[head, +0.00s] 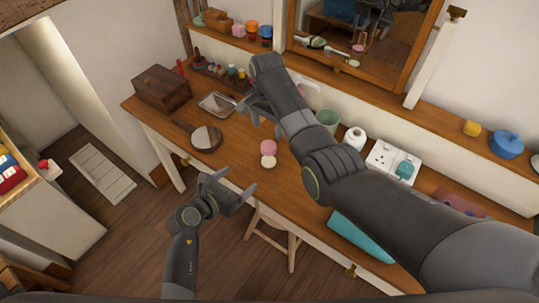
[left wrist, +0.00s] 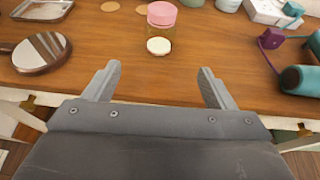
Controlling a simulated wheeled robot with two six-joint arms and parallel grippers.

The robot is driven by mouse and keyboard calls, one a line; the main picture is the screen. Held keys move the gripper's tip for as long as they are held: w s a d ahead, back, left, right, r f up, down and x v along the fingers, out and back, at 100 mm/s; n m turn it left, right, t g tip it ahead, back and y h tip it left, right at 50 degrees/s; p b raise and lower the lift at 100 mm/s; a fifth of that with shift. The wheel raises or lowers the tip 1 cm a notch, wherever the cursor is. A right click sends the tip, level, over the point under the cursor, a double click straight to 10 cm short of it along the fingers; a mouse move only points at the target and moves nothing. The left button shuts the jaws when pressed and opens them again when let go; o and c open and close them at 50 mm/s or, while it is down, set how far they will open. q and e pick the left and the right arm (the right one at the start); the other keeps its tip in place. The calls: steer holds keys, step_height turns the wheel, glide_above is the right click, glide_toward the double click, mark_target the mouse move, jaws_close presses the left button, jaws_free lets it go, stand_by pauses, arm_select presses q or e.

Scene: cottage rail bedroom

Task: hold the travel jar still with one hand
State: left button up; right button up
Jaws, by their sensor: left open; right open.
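The travel jar (head: 268,147) stands on the wooden table with a pink top. In the left wrist view the jar (left wrist: 162,14) is near the top edge, past my fingertips and roughly centred between them. A pale round disc (left wrist: 159,46) shows just in front of its pink part; I cannot tell whether it is the jar's base or a separate piece. My left gripper (head: 233,182) is open and empty at the table's front edge, apart from the jar. It also shows in the left wrist view (left wrist: 160,74). My right gripper (head: 260,115) is open above the table behind the jar, partly hidden by my right arm.
A round hand mirror (head: 205,138) and a metal tray (head: 216,104) lie left of the jar, with a wooden box (head: 161,89) beyond. A green cup (head: 328,118) and a white socket board (head: 393,160) stand to the right. The wood in front of the jar is clear.

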mark_target(264, 159)
steer(key=shift+w+d+f, duration=0.15)
steer(key=shift+w+d, duration=0.05)
arm_select(q)
steer(key=x, duration=1.7)
steer(key=shift+w+d+f, duration=0.15)
steer(key=shift+w+d, duration=0.1)
